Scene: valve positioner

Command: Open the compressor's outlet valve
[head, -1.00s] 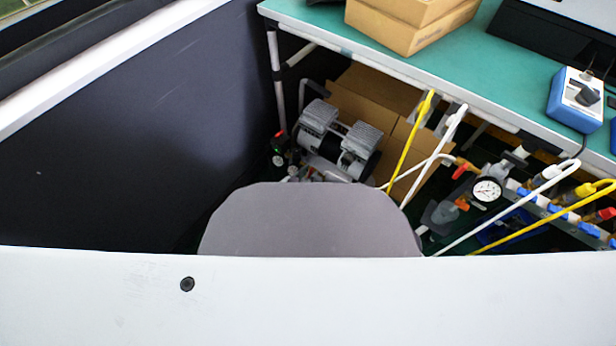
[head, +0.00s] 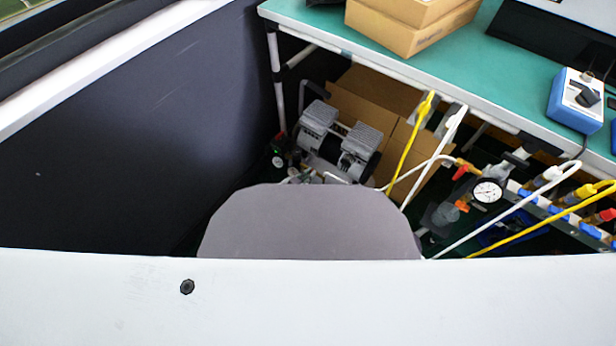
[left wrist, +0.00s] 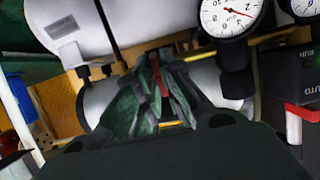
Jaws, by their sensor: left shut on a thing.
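The compressor (head: 338,140), with two grey ribbed heads, stands on the floor under the bench in the head view. In the left wrist view, my left gripper (left wrist: 160,90) has its dark green-grey fingers closed around a narrow red piece, which looks like the valve handle (left wrist: 158,76). Most of the handle and the valve body are hidden by the fingers. A pale tank or cylinder lies behind them. In the head view the lower front of the compressor is hidden by my own body, and I cannot make out the left gripper there. My right gripper is in neither view.
The green bench (head: 420,60) overhangs the compressor. White and yellow hoses (head: 409,145) and another gauge (head: 488,191) are at the right. A dark wall stands left.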

